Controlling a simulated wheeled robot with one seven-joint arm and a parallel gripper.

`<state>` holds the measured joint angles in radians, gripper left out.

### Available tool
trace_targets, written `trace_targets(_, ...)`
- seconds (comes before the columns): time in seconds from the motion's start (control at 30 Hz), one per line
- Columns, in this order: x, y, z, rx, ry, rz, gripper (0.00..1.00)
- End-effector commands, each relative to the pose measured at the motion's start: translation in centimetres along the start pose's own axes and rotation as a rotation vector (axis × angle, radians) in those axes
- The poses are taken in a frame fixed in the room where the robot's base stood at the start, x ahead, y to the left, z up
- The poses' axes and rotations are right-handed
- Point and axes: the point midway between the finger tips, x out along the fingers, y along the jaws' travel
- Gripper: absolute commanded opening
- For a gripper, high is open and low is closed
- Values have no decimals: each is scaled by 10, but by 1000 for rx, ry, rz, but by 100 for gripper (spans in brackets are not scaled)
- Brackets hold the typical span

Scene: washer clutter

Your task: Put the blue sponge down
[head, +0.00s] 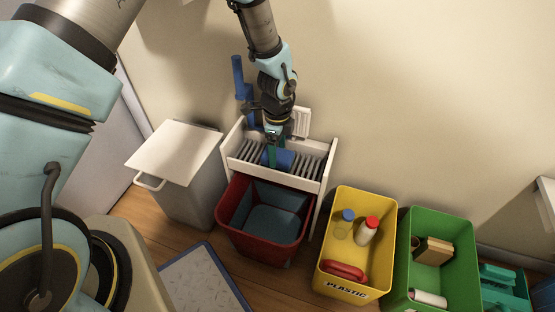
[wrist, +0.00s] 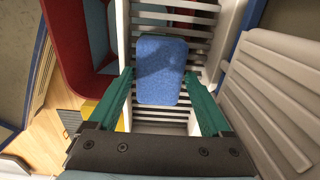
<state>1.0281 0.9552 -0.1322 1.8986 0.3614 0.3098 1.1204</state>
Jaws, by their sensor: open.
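The blue sponge (wrist: 162,70) lies flat on the slats of a white rack (wrist: 148,120). In the head view the sponge (head: 279,159) shows in the middle of the rack (head: 310,178), partly hidden by my gripper. My gripper (head: 271,156) points down at the rack from above. In the wrist view my gripper (wrist: 162,85) is open, with one green finger on each side of the sponge. There is a visible gap on the right side; the left finger's tip is close to the sponge's edge, and I cannot tell whether it touches.
A red bin (head: 262,250) stands in front of the rack. A grey bin with a white lid (head: 178,150) is at its left. A yellow bin (head: 330,287) with bottles and a green bin (head: 460,275) stand to the right. A blue upright object (head: 238,75) is behind the rack.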

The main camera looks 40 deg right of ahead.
Motion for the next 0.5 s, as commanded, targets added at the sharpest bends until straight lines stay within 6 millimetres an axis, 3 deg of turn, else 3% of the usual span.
trace_targets(0.07, 0, 0, 0, 0, 0, 0, 81)
trace_targets(0.5, -1, 0, 0, 0, 0, 1, 32)
